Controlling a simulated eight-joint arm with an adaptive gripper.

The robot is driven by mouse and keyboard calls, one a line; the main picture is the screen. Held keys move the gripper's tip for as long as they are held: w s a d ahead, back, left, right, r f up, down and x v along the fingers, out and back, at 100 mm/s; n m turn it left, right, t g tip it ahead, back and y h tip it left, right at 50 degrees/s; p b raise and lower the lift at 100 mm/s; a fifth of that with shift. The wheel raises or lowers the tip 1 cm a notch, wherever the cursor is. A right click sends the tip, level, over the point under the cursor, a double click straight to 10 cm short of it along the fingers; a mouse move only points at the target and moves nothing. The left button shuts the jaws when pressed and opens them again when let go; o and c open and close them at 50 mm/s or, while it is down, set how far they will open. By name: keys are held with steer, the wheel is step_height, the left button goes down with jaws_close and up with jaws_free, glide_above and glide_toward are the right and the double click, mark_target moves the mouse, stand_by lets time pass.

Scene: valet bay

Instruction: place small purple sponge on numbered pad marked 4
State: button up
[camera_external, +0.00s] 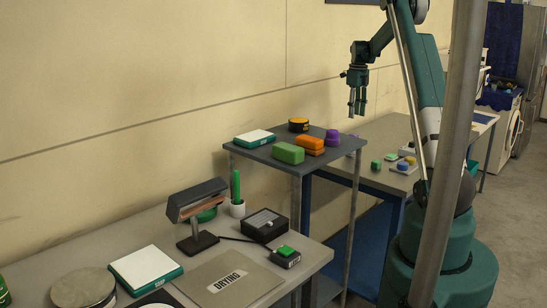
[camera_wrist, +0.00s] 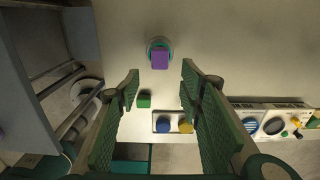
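A small purple block (camera_wrist: 159,59), likely the sponge, sits on a round teal-rimmed piece (camera_wrist: 152,43) at the top middle of the wrist view. Another purple piece (camera_external: 332,137) is on the raised dark shelf in the external view, with a bit of purple behind it to the right. My gripper (camera_external: 357,108) hangs in the air above the right-hand table, fingers pointing down. In the wrist view its fingers (camera_wrist: 160,85) are wide apart with nothing held between them. I cannot make out a pad marked 4.
A green cube (camera_wrist: 144,101) and a white tray (camera_wrist: 174,136) with blue and yellow pieces lie below the gripper. The raised shelf (camera_external: 270,152) holds green and orange blocks. White pads (camera_wrist: 270,110) with round items are at the wrist view's right. Table around the purple block is clear.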

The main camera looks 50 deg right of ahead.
steer(key=w+a+r+n+t, duration=0.1)
steer(key=a+r+n, duration=0.3)
steer(key=a+r, duration=0.5)
steer(key=w+a+r+n, duration=0.1)
steer(key=a+r+n, duration=0.35)
steer(key=a, duration=0.75)
steer(key=s+a+r+n+t, duration=0.1)
steer(key=s+a+r+n, duration=0.15)
steer(key=a, duration=0.45)
steer(key=s+a+r+n+h, duration=0.1)
steer(key=a+r+n, duration=0.2)
steer(key=a, duration=0.5)
steer(key=s+a+r+n+t, duration=0.1)
steer(key=s+a+r+n, duration=0.15)
steer(key=a, duration=0.45)
steer(key=s+a+n+t, duration=0.1)
steer(key=s+a+n, duration=0.45)
steer(key=a, duration=0.35)
steer(key=s+a+n+t, duration=0.1)
steer(key=s+a+n, duration=0.4)
steer(key=a, duration=0.4)
steer(key=s+a+f+n+t, duration=0.1)
steer(key=s+a+f+n, duration=0.2)
steer(key=s+a, duration=0.3)
steer(key=s+a+f+n+t+y, duration=0.1)
steer(key=s+a+f+n, duration=0.3)
steer(key=s, duration=0.6)
steer(key=shift+a+n, duration=1)
steer(key=shift+a, duration=0.05)
